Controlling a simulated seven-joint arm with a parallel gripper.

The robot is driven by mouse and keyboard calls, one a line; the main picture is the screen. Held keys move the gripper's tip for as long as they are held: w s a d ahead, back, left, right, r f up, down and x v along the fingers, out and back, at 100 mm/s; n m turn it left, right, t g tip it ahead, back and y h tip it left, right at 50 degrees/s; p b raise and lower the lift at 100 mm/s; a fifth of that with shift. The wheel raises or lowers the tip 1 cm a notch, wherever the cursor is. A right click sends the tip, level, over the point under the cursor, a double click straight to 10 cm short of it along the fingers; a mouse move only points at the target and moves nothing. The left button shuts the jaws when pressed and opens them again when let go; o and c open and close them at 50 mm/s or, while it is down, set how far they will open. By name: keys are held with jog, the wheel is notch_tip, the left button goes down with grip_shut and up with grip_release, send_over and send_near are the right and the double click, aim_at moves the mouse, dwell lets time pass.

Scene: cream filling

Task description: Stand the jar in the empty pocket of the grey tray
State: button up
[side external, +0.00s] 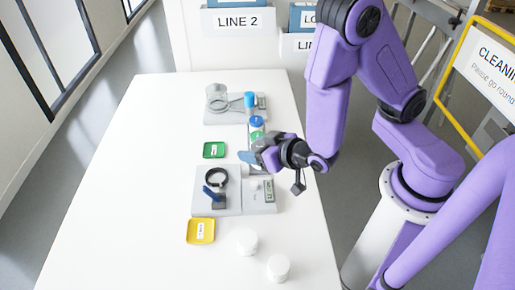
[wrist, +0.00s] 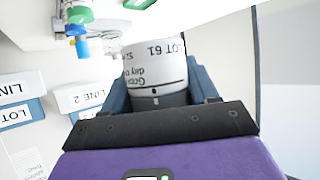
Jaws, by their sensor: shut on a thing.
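My gripper (wrist: 158,88) is shut on a white jar (wrist: 152,62) with black print reading "LOT 61". The jar shows between the blue fingers in the wrist view; its lower part is hidden by the gripper. In the side view my gripper (side external: 250,158) is over the gap between two grey platforms, beside a blue-and-green fitting. The jar cannot be made out clearly there. The near grey platform (side external: 231,206) carries a black ring, a blue part and a small display. The far grey platform (side external: 222,118) carries a clear vessel and a ring. I cannot tell which has an empty pocket.
A green dish (side external: 214,150) and a yellow dish (side external: 201,231) lie at the left of the platforms. Two white jars (side external: 246,240) (side external: 278,267) stand at the front. The left part of the white table (side external: 130,190) is clear. A blue fitting (side external: 257,122) stands behind my gripper.

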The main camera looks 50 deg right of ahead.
jog(key=shift+w, duration=0.1)
jog(key=w+f+n+g+y, duration=0.3)
jog(key=w+f+n+y, duration=0.2)
jog(key=w+n+y, duration=0.4)
jog(key=s+d+f+n+g+y, duration=0.15)
jog(key=d+n+g, duration=0.25)
jog(key=d, duration=0.4)
jog(key=shift+y, duration=0.35)
jog(key=shift+a+f, duration=0.2)
jog(key=shift+f, duration=4.15)
jog(key=shift+f+n+g, duration=0.1)
jog(key=shift+n+g, duration=0.2)
jog(key=o, duration=0.8)
